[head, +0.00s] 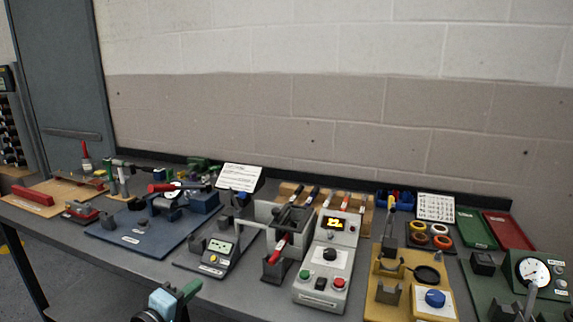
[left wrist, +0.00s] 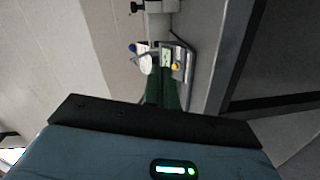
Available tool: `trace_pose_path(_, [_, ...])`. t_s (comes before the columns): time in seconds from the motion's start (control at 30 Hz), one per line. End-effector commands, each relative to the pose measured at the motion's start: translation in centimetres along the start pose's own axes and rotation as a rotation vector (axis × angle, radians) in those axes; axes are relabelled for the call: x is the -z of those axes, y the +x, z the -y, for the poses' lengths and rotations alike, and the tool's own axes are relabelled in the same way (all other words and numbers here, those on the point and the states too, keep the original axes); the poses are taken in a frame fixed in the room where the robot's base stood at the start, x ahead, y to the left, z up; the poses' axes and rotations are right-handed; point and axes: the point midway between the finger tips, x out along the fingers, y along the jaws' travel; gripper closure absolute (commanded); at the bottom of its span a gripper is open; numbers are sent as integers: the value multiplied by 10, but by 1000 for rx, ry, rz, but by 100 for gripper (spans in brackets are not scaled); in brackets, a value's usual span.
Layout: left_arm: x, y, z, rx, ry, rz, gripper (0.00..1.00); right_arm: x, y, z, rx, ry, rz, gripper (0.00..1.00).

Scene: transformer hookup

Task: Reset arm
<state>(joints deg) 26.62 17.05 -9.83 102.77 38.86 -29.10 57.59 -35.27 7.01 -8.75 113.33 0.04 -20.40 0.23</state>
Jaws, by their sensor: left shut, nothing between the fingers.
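My left gripper (head: 188,291) shows at the bottom of the head view, in front of the bench's front edge. Its green fingers are shut with nothing between them, and they touch no bench item that I can see. In the left wrist view the closed green fingers (left wrist: 164,90) point toward a small device with a yellow knob (left wrist: 176,66). My right gripper is not in view.
The grey bench (head: 150,266) is crowded. A grey meter (head: 217,255) stands behind my left gripper, with a control box (head: 329,262), a yellow board (head: 388,303) and a dial gauge (head: 533,271) farther right. A blue board (head: 125,238) lies left.

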Motion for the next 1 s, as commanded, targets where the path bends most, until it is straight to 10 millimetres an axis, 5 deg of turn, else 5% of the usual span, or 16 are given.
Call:
trace_pose_path(0.27, [-58, -52, 99, 169, 244, 18, 100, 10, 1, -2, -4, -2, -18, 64])
trace_pose_path(0.6, [-154, -178, 216, 417, 682, 160, 100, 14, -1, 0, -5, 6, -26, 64])
trace_pose_path(0.8, [-205, -264, 255, 526, 931, 303, 100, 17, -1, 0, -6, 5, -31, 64])
trace_pose_path(1.0, [-234, -319, 270, 576, 1090, 414, 100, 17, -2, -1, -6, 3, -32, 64])
